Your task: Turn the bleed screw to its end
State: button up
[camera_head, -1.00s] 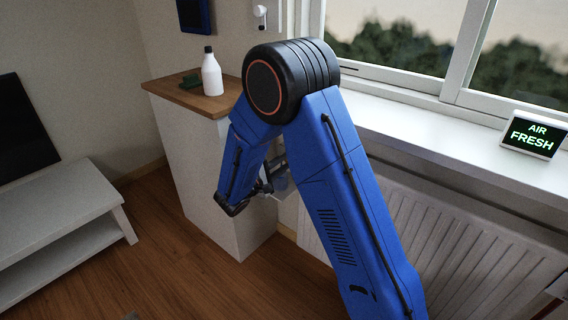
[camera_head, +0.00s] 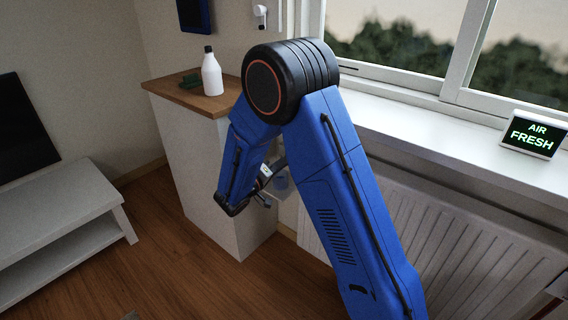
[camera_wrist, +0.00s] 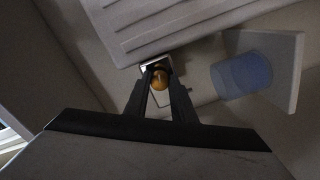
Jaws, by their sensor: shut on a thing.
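The bleed screw (camera_wrist: 160,78) shows in the wrist view as a small round brass-coloured piece at the radiator's end, between my fingertips. My gripper (camera_wrist: 158,88) is shut on it, with one dark finger on each side. In the head view my blue arm reaches down between the white cabinet and the radiator. There the wrist end is small and partly behind the forearm, and the screw cannot be made out.
The white radiator (camera_head: 455,235) runs under the window sill (camera_head: 450,140). A translucent blue cup (camera_wrist: 241,75) stands on a pale shelf (camera_wrist: 288,88) beside the screw. A white cabinet (camera_head: 195,165) with a white bottle (camera_head: 211,75) stands left of my arm.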

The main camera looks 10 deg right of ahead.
jog(key=shift+f+m, duration=0.1)
jog(key=shift+m, duration=0.2)
grip_shut()
jog(key=o, duration=1.1)
grip_release()
jog(key=shift+c, duration=0.2)
jog(key=v, duration=1.7)
jog(key=shift+s+a, duration=0.15)
